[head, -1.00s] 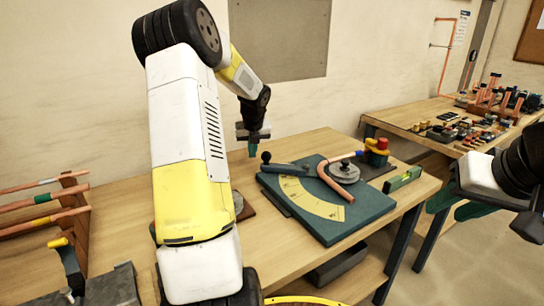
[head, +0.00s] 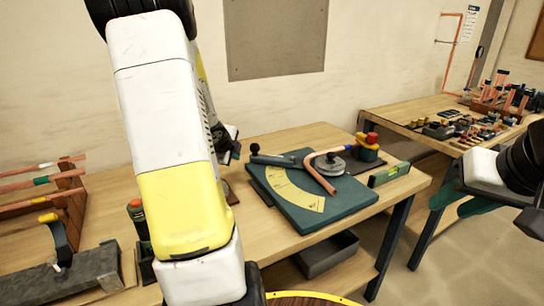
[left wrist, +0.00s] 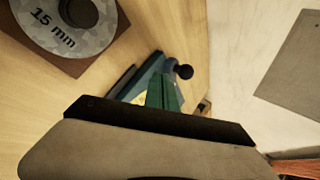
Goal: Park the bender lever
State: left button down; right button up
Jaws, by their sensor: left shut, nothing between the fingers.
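The tube bender sits on a teal base plate (head: 335,213) with a yellow angle scale (head: 295,195). Its lever (head: 278,160) lies across the back left of the plate, with a black ball knob (head: 255,149) at its left end. A bent copper tube (head: 320,173) lies at the former. My left gripper (head: 236,152) is just left of the knob, partly hidden by my arm. In the left wrist view its green fingers (left wrist: 164,94) are shut and empty, with the knob (left wrist: 185,72) beyond them. My right gripper (head: 457,200) is open at the right, away from the bender.
A green level (head: 389,174) lies right of the bender. A disc marked 15 mm (left wrist: 62,22) lies near my left gripper. A tube rack (head: 68,200) and a grey block (head: 78,275) are at the left. A second bench (head: 390,118) with fittings stands behind right.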

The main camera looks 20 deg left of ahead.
pick_arm(q)
send_near(251, 160)
jog(key=shift+n, duration=0.4)
notch_tip(251, 160, down, 4)
jog(key=shift+f, duration=0.1)
jog(key=shift+w+a, duration=0.15)
jog(key=shift+w, duration=0.45)
jog(key=shift+w+a, duration=0.15)
jog(key=shift+w, duration=0.5)
jog(key=shift+w+a, duration=0.1)
jog(key=shift+w, duration=0.7)
